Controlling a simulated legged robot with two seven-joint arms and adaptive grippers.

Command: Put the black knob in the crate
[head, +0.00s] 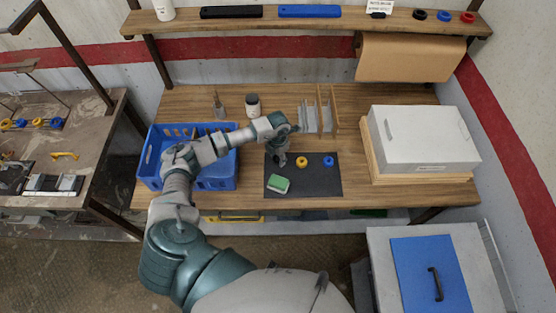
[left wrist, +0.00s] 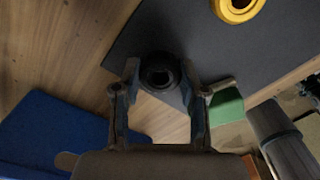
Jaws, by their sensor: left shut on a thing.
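The black knob (left wrist: 160,74) sits between the two fingers of my left gripper (left wrist: 160,90) in the left wrist view, and the fingers are shut on it. In the head view my left gripper (head: 281,160) is over the left part of the dark mat (head: 318,184). The knob is hard to make out there against the gripper and mat. The blue crate (head: 215,185) stands on the bench to the left of the mat, partly hidden behind my left arm. Its blue side also shows at the lower left of the left wrist view (left wrist: 45,135). My right gripper is not in view.
A yellow knob (head: 302,161), a blue knob (head: 328,160) and a green sponge (head: 278,184) lie on the mat. A white case (head: 424,140) is at the right.

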